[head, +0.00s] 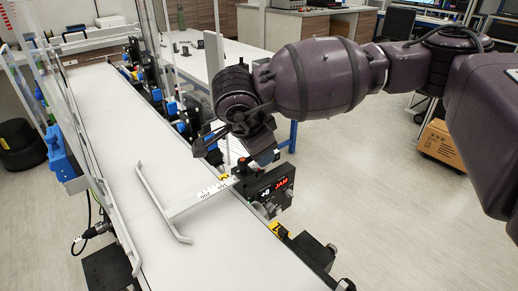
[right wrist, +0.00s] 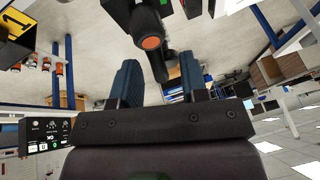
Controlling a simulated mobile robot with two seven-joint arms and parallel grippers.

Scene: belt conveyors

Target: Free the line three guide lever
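A black unit (head: 270,186) with a display reading "+0" and a red "JAM" stands at the belt's right edge. A white guide rail (head: 162,205) lies over the belt, with a numbered scale strip (head: 217,188) running toward that unit. My right gripper (head: 262,153) is just above and behind the unit. In the right wrist view its two blue fingers (right wrist: 158,75) are apart. A black handle-like part with an orange round end (right wrist: 150,43) shows beyond and between the fingers; I cannot tell whether they touch it. My left gripper is not in view.
The white belt (head: 110,110) runs from far left to the near middle. Clear side panels (head: 75,115) and blue-black sensors line it. A white table (head: 215,55) stands behind. A box reading "OK" (right wrist: 45,136) shows in the wrist view.

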